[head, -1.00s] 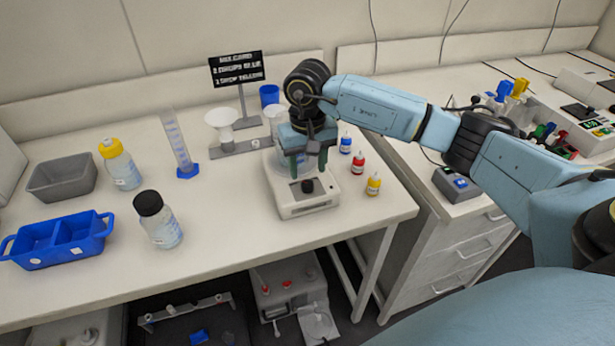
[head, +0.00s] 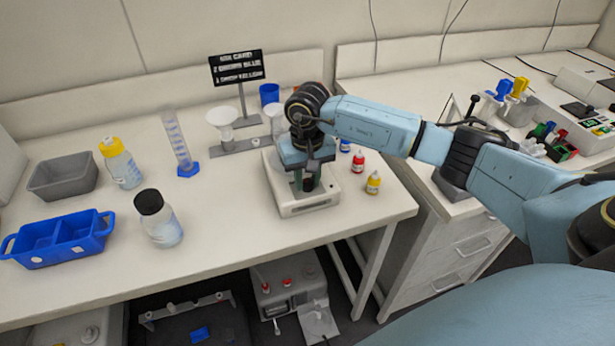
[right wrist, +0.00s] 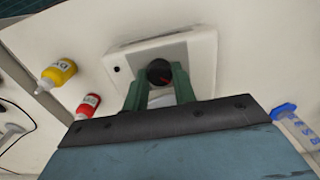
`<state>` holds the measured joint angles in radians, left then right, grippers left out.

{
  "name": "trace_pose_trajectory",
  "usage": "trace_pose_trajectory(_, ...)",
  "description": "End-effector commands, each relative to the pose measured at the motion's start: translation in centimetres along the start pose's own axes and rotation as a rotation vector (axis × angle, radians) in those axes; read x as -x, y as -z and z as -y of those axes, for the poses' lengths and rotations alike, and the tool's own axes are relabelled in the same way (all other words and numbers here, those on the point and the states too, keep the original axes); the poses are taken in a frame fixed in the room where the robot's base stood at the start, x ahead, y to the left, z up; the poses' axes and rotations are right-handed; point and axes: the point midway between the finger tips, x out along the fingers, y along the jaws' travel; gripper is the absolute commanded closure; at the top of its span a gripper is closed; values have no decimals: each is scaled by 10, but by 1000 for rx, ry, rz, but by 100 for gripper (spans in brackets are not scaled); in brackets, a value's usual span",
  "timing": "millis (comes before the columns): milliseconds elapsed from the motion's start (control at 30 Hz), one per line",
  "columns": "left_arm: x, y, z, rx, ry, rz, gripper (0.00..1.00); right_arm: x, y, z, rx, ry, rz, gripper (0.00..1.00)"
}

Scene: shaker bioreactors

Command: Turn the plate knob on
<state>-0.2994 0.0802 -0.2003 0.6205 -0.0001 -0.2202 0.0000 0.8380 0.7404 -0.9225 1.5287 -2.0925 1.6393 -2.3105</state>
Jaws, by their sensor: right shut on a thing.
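The white plate device (head: 306,208) stands near the front right of the bench, and its body also shows in the right wrist view (right wrist: 197,48). The gripper hides most of the plate's top in the head view. My left gripper is not in view.
Red (head: 358,161) and yellow (head: 373,183) dropper bottles stand just right of the plate. A funnel stand (head: 232,146) is behind it. A black-capped bottle (head: 160,220), blue tray (head: 58,240) and grey bin (head: 62,177) are at left.

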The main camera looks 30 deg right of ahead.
Motion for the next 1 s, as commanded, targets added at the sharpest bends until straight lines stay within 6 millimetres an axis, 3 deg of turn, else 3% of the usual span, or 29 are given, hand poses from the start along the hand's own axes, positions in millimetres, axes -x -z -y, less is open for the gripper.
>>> trace_pose_trajectory(467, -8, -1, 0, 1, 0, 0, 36, 0, 1, -1, -120, -1, -2, 96)
trace_pose_trajectory(1000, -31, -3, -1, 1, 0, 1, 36, 0, 1, 0, -603, 1, -2, 96)
